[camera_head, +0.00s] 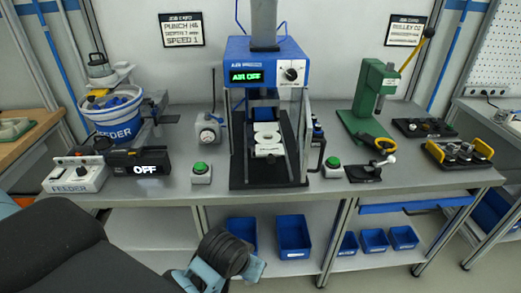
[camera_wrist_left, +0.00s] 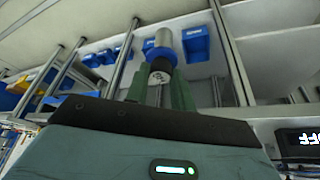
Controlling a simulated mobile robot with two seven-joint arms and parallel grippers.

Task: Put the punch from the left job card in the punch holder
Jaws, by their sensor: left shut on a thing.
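My left gripper (camera_wrist_left: 161,92) shows in the left wrist view with its green fingers shut on a punch (camera_wrist_left: 162,50), a silver cylinder with a dark collar and a pale round end. Any marking on it is too small to read. In the head view my left arm reaches in front of the bench, low and left of centre; its fingertips and the punch cannot be made out there. The left job card (camera_head: 181,29) reads punch H6, depth 7 mm, speed 1. The blue press (camera_head: 265,62) shows AIR OFF; its punch holder is not clearly visible.
Green buttons (camera_head: 201,172) flank the press on the bench (camera_head: 218,205). The feeder with a blue bowl (camera_head: 112,112) stands left, its display reading OFF. A green hand press (camera_head: 375,105) and a yellow-handled rack (camera_head: 460,153) stand right. Blue bins (camera_head: 293,235) sit below.

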